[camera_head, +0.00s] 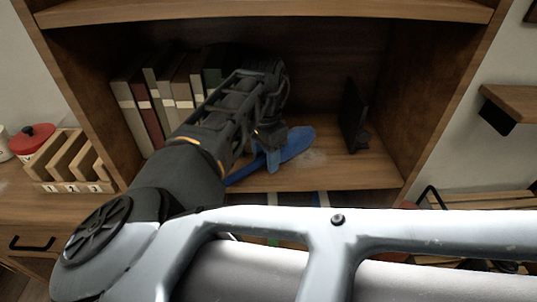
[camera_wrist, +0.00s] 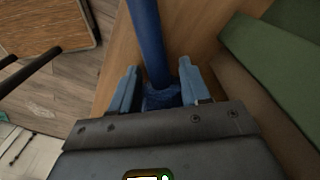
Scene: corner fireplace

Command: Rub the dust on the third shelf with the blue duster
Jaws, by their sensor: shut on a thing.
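The blue duster (camera_head: 297,144) lies flat along the wooden shelf (camera_head: 345,172), its broad end pointing right. A pale dust patch (camera_head: 314,157) shows on the shelf beside the duster's broad end. My gripper (camera_head: 272,158) is over the duster's handle, with my arm reaching in from the left front. In the wrist view my gripper (camera_wrist: 157,92) has its two blue fingers on either side of the duster (camera_wrist: 148,40) and is shut on it. My arm hides part of the shelf and part of the handle.
Several upright books (camera_head: 157,95) stand on the shelf's left, behind my arm. A dark upright object (camera_head: 354,115) stands on the right. The shelf above (camera_head: 270,12) and the side walls bound the space. Bare shelf lies between the duster and the dark object.

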